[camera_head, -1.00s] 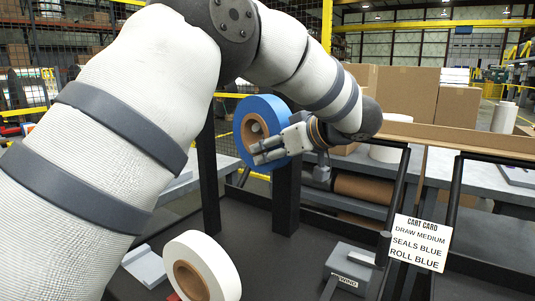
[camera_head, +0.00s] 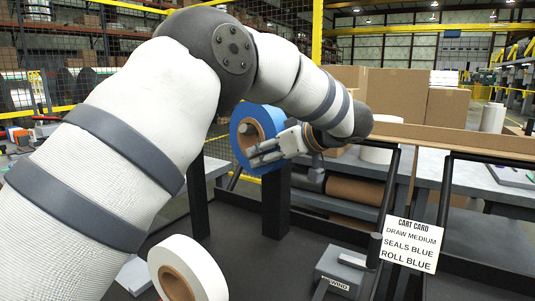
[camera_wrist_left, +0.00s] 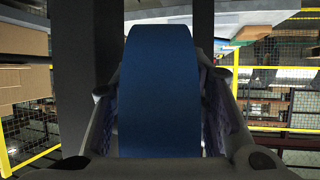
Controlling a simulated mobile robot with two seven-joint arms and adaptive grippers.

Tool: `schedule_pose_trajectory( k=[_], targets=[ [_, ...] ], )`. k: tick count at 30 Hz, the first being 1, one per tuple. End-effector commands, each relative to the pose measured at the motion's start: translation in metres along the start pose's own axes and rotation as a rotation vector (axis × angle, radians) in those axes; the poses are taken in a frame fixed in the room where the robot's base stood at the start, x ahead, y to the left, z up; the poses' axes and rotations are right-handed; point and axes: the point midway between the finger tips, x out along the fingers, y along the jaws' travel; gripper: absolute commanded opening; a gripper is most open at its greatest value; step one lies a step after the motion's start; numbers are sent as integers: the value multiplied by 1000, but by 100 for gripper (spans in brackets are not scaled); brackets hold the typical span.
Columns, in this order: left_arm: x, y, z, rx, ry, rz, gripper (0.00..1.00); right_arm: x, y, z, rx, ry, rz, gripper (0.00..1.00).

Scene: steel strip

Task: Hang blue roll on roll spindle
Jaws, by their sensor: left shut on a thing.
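The blue roll (camera_head: 264,112), with a brown core, is held upright by my left gripper (camera_head: 266,154). The gripper is shut on it from the right in the head view. In the left wrist view the blue roll (camera_wrist_left: 165,90) fills the space between the two fingers. The roll overlaps the top of a dark upright post (camera_head: 276,205); a second dark post (camera_head: 198,195) stands to its left. A greyish end shows inside the core, but I cannot tell whether it is the roll spindle. My right gripper is not in view.
A white roll (camera_head: 200,262) stands on the dark cart deck (camera_head: 245,265) in front. A grey box (camera_head: 342,270) and the cart card (camera_head: 411,245) are at the right. Grey benches with cardboard boxes (camera_head: 397,95) lie behind. The deck middle is clear.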

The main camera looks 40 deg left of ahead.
Motion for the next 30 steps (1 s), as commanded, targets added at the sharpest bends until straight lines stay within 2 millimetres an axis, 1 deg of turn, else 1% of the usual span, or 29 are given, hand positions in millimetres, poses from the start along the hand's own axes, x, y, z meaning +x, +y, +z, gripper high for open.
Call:
schedule_pose_trajectory(
  k=[1,7,8,9,10,11,18,21,23,30],
  targets=[
    [-1,0,-3,-4,5,2,0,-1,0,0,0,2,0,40],
    [-1,0,-3,-4,5,2,0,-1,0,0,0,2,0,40],
    [-1,0,-3,-4,5,2,46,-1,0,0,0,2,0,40],
    [-1,0,-3,-4,4,2,55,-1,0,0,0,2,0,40],
    [-1,0,-3,-4,4,2,62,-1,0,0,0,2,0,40],
    [-1,0,-3,-4,4,2,65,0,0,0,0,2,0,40],
    [0,0,1,2,-3,0,65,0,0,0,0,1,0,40],
    [-5,0,1,1,-2,1,65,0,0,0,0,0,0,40],
    [-16,1,0,1,-1,3,65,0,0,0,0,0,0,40],
    [-80,0,-1,-2,2,4,65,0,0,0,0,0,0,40]
  ],
)
